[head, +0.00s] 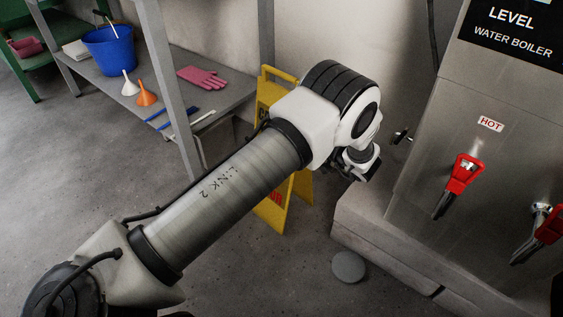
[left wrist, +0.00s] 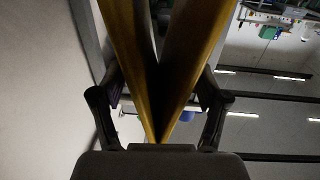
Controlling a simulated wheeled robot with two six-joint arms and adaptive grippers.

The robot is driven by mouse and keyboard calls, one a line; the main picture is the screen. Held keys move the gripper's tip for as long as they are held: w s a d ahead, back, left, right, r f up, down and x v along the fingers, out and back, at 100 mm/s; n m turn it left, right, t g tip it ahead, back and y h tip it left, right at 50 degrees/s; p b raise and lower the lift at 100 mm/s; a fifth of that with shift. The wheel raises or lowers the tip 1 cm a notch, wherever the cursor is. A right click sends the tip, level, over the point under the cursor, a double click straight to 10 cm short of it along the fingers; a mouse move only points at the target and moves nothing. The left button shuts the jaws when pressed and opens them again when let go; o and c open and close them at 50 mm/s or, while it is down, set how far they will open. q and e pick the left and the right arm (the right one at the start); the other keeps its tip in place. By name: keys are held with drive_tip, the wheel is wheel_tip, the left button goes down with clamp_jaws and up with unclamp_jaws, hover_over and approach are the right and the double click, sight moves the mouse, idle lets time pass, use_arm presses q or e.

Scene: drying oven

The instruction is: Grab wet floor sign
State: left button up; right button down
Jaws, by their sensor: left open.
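The yellow wet floor sign (head: 272,215) stands on the floor in the head view, largely hidden behind my left arm. Its top edge and some dark and red print show around the arm. In the left wrist view, the two yellow panels of the sign (left wrist: 128,40) narrow to a point close to my palm. My left gripper (left wrist: 158,92) is open, with one finger on each side of the sign; I cannot tell whether they touch it. In the head view the left gripper's fingers are hidden. My right gripper is not in view.
A steel water boiler (head: 440,140) with red-handled taps stands on a low plinth (head: 375,240) at right. A grey shelf (head: 215,98) at left holds a blue bucket (head: 110,50), funnels and a pink glove (head: 203,77). A grey disc (head: 349,267) lies on the floor.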

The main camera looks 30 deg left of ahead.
use_arm(q)
drive_tip(key=a, duration=0.2)
drive_tip(key=a+b, duration=0.1)
drive_tip(key=shift+w+a+f, duration=0.2)
drive_tip(key=shift+w, duration=0.1)
clamp_jaws()
drive_tip(key=shift+r, duration=0.15)
